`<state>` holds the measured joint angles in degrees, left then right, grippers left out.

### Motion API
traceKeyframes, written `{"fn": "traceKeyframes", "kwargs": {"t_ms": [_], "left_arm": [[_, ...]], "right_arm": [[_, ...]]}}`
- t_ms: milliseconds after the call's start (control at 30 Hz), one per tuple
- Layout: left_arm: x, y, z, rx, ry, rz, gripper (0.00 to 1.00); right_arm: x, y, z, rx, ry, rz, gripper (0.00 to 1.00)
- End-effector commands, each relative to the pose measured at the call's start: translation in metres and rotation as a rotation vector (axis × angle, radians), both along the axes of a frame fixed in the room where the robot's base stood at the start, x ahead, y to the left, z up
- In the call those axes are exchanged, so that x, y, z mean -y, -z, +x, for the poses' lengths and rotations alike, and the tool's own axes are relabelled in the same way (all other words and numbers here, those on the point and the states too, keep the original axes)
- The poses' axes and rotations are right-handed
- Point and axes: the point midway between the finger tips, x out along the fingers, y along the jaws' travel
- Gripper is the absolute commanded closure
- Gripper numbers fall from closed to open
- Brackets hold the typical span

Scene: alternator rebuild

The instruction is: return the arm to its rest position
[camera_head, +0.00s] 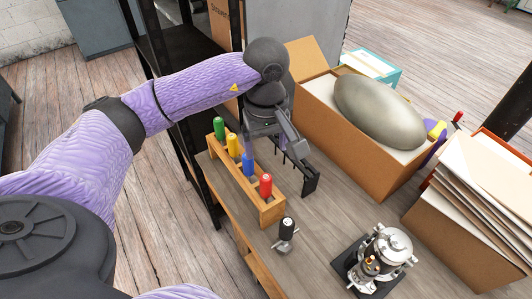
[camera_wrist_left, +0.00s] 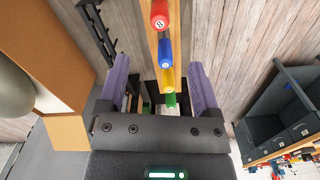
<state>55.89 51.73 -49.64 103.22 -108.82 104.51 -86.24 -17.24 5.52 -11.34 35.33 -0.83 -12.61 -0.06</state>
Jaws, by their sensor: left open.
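Red (camera_head: 265,185), blue (camera_head: 248,164), yellow (camera_head: 233,145) and green (camera_head: 219,128) handles stand in the rack. In the left wrist view the row of handles lies beyond and between the fingers. The gripper partly hides the rack's far side in the head view. My right gripper is not in view.
A cardboard box (camera_head: 350,165) with a large grey oval object (camera_head: 380,110) stands behind right. A black hooked rack (camera_head: 311,186) is close beside the gripper. A metal alternator assembly (camera_head: 390,243) and a black-knobbed part (camera_head: 286,228) stand in front. A paper-filled box (camera_head: 450,240) is at right.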

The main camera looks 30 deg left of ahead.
Motion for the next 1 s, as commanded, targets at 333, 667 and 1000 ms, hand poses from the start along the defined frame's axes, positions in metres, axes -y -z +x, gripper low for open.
{"fn": "traceKeyframes", "kwargs": {"t_ms": [333, 667, 1000], "left_arm": [[0.0, -0.032, 0.0, 0.001, -0.001, 0.001, 0.18], [0.215, -0.074, -0.036, -0.229, -0.402, -1.265, 0.18], [0.085, -0.046, 0.011, 0.974, 1.598, 1.407, 0.18]], "right_arm": [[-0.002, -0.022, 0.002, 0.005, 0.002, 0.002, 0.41], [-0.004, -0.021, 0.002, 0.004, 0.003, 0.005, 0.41], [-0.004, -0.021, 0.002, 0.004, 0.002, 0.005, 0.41]]}}
